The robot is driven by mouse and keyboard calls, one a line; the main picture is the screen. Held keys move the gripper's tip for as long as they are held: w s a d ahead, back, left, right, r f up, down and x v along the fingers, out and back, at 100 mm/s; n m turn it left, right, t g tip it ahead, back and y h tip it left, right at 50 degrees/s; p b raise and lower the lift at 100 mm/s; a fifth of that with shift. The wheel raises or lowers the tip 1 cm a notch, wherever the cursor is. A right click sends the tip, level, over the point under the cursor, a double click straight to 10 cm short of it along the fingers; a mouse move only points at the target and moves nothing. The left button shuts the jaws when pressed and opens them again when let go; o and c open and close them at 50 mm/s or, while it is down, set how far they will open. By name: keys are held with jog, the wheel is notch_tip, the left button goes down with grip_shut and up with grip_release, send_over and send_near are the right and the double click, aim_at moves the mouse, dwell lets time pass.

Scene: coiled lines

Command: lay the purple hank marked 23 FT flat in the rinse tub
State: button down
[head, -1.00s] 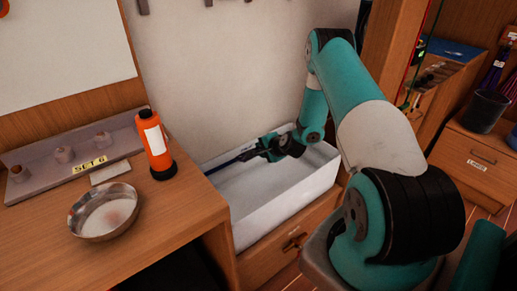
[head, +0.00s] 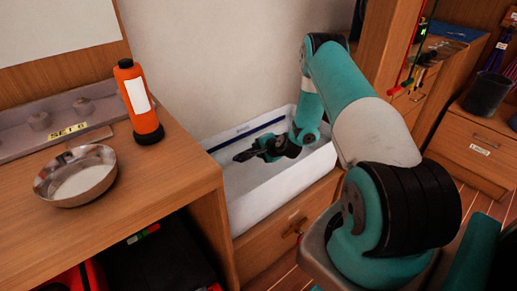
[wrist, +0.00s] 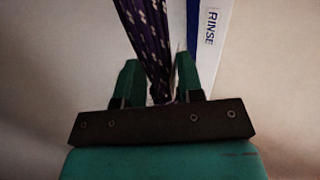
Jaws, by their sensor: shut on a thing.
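The purple hank (wrist: 150,35), dark with pale flecks, hangs between the fingers of my gripper (wrist: 158,78) in the wrist view. The gripper is shut on it. The hank runs out past the top of that view, and its tag is not readable. In the head view my gripper (head: 246,153) is over the white rinse tub (head: 262,198), in front of its back wall. The hank is not clearly seen there against the dark fingers. The tub's blue-striped rim with the word RINSE (wrist: 211,28) shows to the right of the hank.
A wooden counter (head: 150,190) stands left of the tub, with an orange bottle (head: 138,100) and a metal bowl (head: 76,176) on it. A wall is close behind the tub. A wooden post (head: 390,45) and shelving stand to the right. The visible tub floor looks clear.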

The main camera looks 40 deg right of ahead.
jog(key=shift+f, duration=0.35)
jog(key=c, duration=0.7)
grip_release()
jog(key=shift+o, duration=0.2)
jog(key=shift+s+r, duration=0.1)
jog(key=v, duration=1.7)
jog(key=shift+r+p, duration=0.15)
jog(key=shift+p, duration=0.15)
